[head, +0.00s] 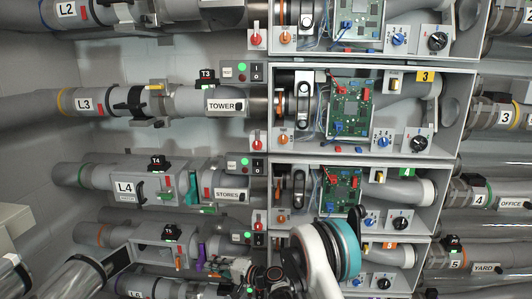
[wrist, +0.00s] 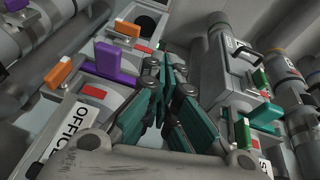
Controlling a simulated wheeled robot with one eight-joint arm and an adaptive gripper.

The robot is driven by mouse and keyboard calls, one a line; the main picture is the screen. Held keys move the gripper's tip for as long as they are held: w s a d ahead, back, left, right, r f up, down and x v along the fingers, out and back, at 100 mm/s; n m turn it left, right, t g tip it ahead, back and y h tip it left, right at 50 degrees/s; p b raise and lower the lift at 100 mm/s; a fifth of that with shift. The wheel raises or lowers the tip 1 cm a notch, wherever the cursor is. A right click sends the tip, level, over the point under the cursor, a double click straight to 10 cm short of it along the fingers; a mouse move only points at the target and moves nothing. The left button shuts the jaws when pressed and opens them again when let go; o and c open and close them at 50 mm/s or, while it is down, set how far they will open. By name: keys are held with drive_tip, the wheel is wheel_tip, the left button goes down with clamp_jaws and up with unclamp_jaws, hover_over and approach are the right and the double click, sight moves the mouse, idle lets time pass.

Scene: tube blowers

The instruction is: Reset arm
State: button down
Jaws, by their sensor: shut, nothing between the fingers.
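My gripper (wrist: 166,68) shows in the wrist view with its dark teal-lined fingers closed together and nothing between them. Purple handles (wrist: 116,62) and orange handles (wrist: 58,76) on tube housings are to its left. A green handle (wrist: 266,117) is to its right. In the head view my white arm with a teal ring reaches in at the bottom middle, in front of the lower rows. The fingertips are hard to make out there. The wrist view does not clearly show whether the fingers touch any housing.
Stacked rows of grey tubes fill the head view. They include the TOWER unit (head: 225,105) and the STORES unit (head: 230,195). Open cabinets with green circuit boards (head: 349,108) and knobs stand right of them. An OFFICE label (wrist: 70,131) shows in the wrist view. Space between lower tubes is tight.

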drive_tip(key=s+d+r+n+h, duration=0.1)
drive_tip(key=s+d+r+h, duration=0.15)
drive_tip(key=d+r, duration=0.55)
drive_tip(key=s+d+r+n+h, duration=0.1)
drive_tip(key=d+r+h, duration=0.2)
drive_tip(key=r, duration=0.9)
drive_tip(key=s+d+r+h, duration=0.3)
drive_tip(key=s+d+r, duration=0.5)
drive_tip(key=s+d, duration=0.3)
drive_tip(key=s+d+f+n+h, duration=0.1)
drive_tip(key=s+d+h, duration=0.2)
drive_tip(key=s+d, duration=0.5)
drive_tip(key=s+d+f+h, duration=0.1)
drive_tip(key=s+d+h, duration=0.3)
drive_tip(key=s, duration=1.3)
drive_tip(key=d, duration=0.4)
drive_tip(key=shift+d+n, duration=0.4)
